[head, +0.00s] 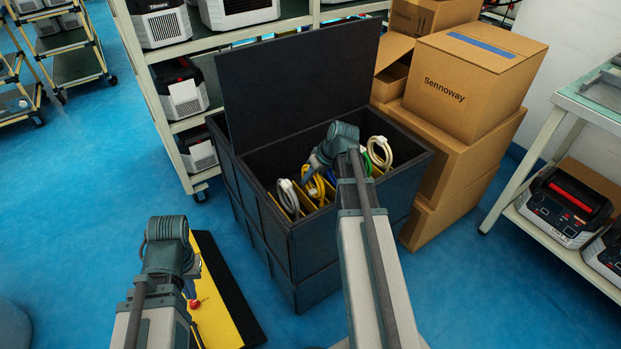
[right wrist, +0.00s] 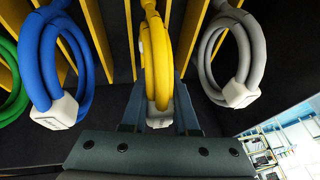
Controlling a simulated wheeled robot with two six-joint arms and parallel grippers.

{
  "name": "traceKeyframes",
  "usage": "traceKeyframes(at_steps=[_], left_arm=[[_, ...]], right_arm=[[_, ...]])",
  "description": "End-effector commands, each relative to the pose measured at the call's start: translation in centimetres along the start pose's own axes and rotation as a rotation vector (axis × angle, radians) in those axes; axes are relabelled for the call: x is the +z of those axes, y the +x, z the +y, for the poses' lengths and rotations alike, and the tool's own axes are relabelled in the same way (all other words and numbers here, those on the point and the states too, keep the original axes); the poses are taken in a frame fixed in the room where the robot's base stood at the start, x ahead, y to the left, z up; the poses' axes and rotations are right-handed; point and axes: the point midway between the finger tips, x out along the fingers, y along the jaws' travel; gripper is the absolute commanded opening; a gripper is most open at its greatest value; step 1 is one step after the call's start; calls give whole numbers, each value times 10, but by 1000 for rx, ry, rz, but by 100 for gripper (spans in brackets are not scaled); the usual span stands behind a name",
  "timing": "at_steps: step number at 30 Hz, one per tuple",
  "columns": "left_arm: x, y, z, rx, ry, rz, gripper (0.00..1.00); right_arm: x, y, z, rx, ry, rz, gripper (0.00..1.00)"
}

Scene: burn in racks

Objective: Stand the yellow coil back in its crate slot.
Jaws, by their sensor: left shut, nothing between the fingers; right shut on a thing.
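The yellow coil (right wrist: 157,55) stands upright in the right wrist view, between yellow dividers, with the blue coil (right wrist: 42,60) on one side and the grey coil (right wrist: 222,50) on the other. My right gripper (right wrist: 158,115) is shut on the yellow coil near its white band. In the head view the yellow coil (head: 315,190) is inside the dark crate (head: 335,238), partly hidden by my right gripper (head: 309,174). Whether the coil rests on the slot floor is hidden. My left gripper (head: 191,289) is shut and empty, left of the crate and mostly behind its own arm.
The crate's lid (head: 290,90) stands open at the back. Green (head: 366,164) and cream (head: 379,152) coils sit further along. Cardboard boxes (head: 460,85) are stacked to the right. A yellow-and-black board (head: 218,300) lies on the floor by my left arm. Blue floor (head: 480,275) is clear at right.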

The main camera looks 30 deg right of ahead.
Motion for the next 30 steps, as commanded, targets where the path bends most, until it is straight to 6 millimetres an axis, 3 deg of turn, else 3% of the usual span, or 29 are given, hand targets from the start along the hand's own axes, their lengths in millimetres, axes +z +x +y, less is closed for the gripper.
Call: traceKeyframes(at_steps=[12,13,18,30], left_arm=[[0,4,0,0,0,0,0],[0,4,0,0,0,0,0],[0,4,0,0,0,0,0],[0,2,0,-1,1,0,0]], right_arm=[[1,3,1,0,0,0,0],[1,3,1,0,0,0,30],[1,3,1,0,0,0,60],[1,1,1,0,0,0,63]])
